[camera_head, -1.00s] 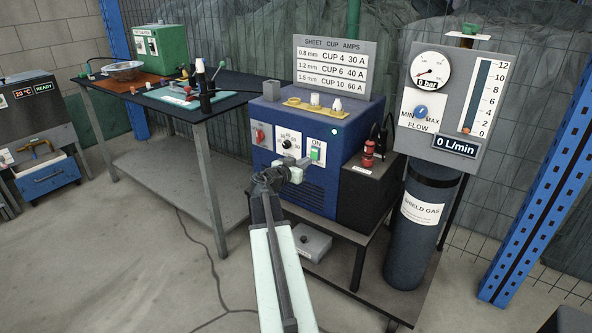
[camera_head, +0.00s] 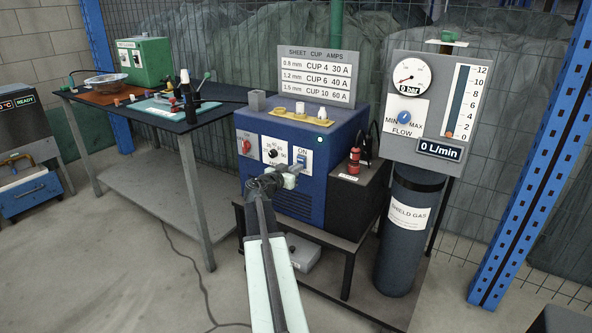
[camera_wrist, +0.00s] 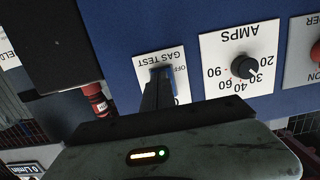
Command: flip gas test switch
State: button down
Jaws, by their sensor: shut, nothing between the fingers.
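The gas test switch (camera_head: 302,161) is on a white plate on the front of the blue welder (camera_head: 310,140), right of the amps dial. Its rocker looks blue in the head view, under the word ON. My gripper (camera_head: 292,174) is shut and empty, just below and in front of the switch. In the wrist view, which is upside down, the dark closed fingers (camera_wrist: 157,92) overlap the switch plate (camera_wrist: 181,61) and hide much of the rocker. I cannot tell whether they touch it. OFF and GAS TEST are readable there.
The amps dial (camera_wrist: 244,67) is close beside the fingers. A red knob (camera_head: 246,147) is further left. The grey gauge panel (camera_head: 435,100) reads 0 bar and 0 L/min above the gas cylinder (camera_head: 405,255). A worktable (camera_head: 190,125) stands at left.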

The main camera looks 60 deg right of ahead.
jog(key=shift+s+d, duration=0.1)
jog(key=shift+d, duration=0.15)
jog(key=a+f+b, duration=0.1)
jog(key=a+f, duration=0.1)
jog(key=a, duration=1.2)
jog(key=shift+a+b, duration=0.2)
jog(key=shift+b, duration=0.1)
